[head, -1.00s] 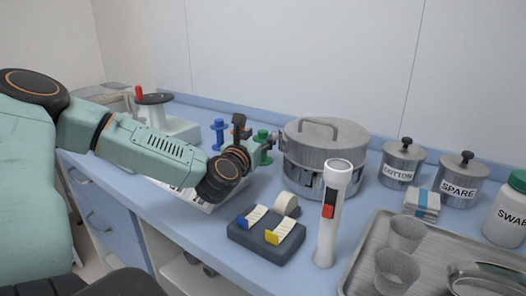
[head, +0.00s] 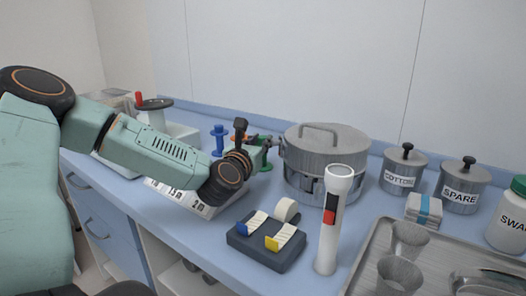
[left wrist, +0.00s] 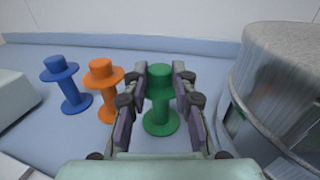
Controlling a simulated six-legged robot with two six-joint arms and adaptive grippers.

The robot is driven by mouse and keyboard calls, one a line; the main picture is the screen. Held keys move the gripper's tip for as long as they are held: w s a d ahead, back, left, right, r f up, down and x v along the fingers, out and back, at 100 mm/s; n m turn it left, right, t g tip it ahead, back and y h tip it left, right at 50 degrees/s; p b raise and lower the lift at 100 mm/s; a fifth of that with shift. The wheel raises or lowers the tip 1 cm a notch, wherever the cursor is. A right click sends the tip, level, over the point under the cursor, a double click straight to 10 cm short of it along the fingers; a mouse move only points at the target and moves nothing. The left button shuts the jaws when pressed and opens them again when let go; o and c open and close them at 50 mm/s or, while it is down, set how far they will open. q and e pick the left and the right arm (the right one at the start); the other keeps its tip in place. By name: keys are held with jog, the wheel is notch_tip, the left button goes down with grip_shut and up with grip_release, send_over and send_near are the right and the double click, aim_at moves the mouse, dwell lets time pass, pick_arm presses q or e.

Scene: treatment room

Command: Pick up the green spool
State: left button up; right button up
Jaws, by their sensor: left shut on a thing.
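The green spool (left wrist: 160,120) stands upright on the blue counter in the left wrist view, between the two fingers of my left gripper (left wrist: 160,95). The fingers are shut on its upper part. In the head view the green spool (head: 265,160) shows beside the steel pot, partly hidden by my left gripper (head: 262,142). The spool's base appears to rest on the counter. My right gripper is in neither view.
An orange spool (left wrist: 104,90) and a blue spool (left wrist: 66,84) stand just left of the green one. A lidded steel pot (head: 325,150) stands close on the right. A flashlight (head: 333,225), a tape dispenser (head: 265,250) and a steel tray (head: 375,255) are nearer the front.

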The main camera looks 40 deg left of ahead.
pick_arm(q)
grip_shut()
jog(key=shift+r, duration=0.4)
notch_tip(320, 180, up, 9)
jog(key=p, duration=0.4)
